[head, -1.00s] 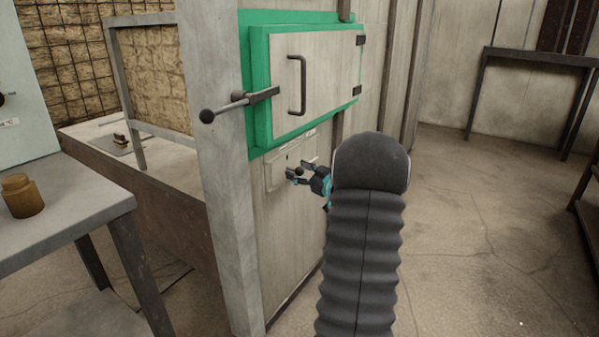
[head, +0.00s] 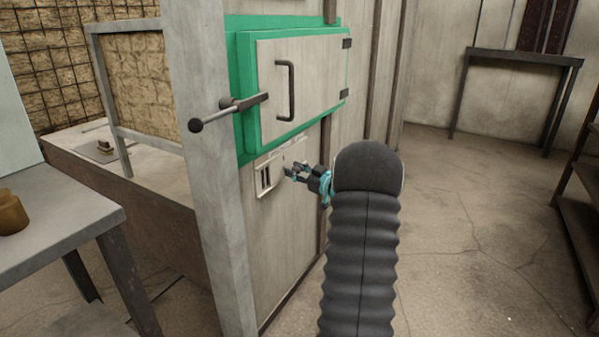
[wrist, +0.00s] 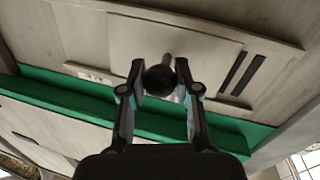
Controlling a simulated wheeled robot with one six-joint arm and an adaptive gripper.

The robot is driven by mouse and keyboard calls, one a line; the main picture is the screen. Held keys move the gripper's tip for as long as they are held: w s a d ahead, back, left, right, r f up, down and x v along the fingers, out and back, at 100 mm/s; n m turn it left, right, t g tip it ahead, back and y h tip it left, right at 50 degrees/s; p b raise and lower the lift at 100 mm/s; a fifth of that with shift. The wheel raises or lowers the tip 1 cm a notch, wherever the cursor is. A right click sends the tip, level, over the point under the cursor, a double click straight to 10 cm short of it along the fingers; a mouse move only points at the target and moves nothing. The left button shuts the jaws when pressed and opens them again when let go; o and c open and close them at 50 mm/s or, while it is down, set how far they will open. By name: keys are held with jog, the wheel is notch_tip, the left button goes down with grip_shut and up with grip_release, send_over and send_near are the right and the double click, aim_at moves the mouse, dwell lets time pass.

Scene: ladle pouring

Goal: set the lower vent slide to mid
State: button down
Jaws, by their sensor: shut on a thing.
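The lower vent (head: 258,187) is a pale plate on the wall below the green-framed door. Two dark slots (head: 266,177) show open at its left end. In the wrist view the slots (wrist: 242,73) lie right of the pale slide panel (wrist: 110,48). The slide's round black knob (wrist: 160,80) stands out from the panel on a short stem. My gripper (wrist: 160,73) is shut on the knob, one finger on each side. In the head view my gripper (head: 290,173) is at the vent's right part, and the knob is hard to make out between the fingers.
Above the vent are the green frame (head: 246,95), the door handle (head: 291,90) and a latch lever (head: 215,118) that sticks out left. A grey table (head: 70,225) with a brown jar (head: 12,212) stands at the left. The floor at right is open.

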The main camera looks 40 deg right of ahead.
jog(key=c, duration=0.8)
grip_release()
jog(key=shift+s, duration=0.1)
jog(key=s, duration=0.4)
jog(key=s+d, duration=0.1)
jog(key=s, duration=0.2)
jog(key=s+d, duration=0.1)
jog(key=s, duration=0.3)
jog(key=shift+s, duration=0.35)
